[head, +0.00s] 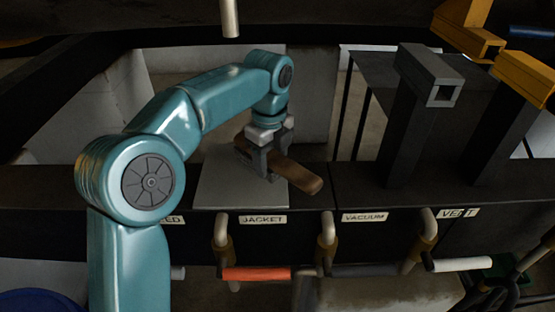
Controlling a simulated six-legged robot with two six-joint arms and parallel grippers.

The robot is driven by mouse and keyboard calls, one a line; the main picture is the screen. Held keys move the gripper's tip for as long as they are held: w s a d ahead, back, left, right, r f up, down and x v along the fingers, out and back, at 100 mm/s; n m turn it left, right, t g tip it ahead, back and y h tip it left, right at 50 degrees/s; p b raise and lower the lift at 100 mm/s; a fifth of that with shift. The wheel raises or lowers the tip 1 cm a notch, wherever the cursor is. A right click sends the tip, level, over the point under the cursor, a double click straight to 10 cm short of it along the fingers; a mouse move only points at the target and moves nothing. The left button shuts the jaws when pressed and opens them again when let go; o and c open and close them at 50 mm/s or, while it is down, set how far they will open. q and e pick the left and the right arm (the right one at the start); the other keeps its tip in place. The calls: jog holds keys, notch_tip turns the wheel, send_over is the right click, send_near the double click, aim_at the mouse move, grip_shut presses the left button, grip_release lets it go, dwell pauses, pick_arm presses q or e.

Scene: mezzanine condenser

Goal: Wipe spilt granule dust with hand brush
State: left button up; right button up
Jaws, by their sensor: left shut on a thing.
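My left gripper (267,163) is shut on the hand brush (300,177), a brown wooden piece whose handle points toward the lower right. The brush is over a flat grey plate (222,190) on the dark ledge. I cannot tell whether its underside touches the plate. The bristles are hidden or too dark to make out. No granule dust can be made out on the plate. My right gripper is not in view.
Labels JACKET (263,219), VACUUM (364,217) and VENT (457,213) run along the ledge front (310,200). Pipe handles stick out below, one with an orange grip (256,274). Dark square posts (405,125) and yellow beams (525,75) stand at the right.

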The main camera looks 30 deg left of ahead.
aim_at(254, 174)
pick_arm(q)
jog(key=shift+s+a+f, duration=0.1)
jog(key=shift+s+a, duration=0.45)
jog(key=shift+a, duration=0.3)
jog(key=shift+s+a+f, duration=0.1)
jog(key=shift+s+a, duration=0.4)
jog(key=shift+a, duration=0.3)
jog(key=shift+s+a+r, duration=0.1)
jog(key=shift+s+a, duration=0.45)
jog(key=shift+a, duration=0.5)
jog(key=shift+s+a+r, duration=0.1)
jog(key=shift+s+a, duration=0.5)
jog(key=shift+a, duration=0.45)
jog(key=shift+s+a, duration=0.55)
jog(key=shift+a, duration=0.5)
jog(key=shift+w, duration=0.1)
jog(key=shift+d, duration=0.1)
jog(key=shift+r, duration=0.3)
jog(key=shift+r+p, duration=0.35)
jog(key=shift+r, duration=2.45)
jog(key=shift+r, duration=0.1)
jog(key=shift+r, duration=1.4)
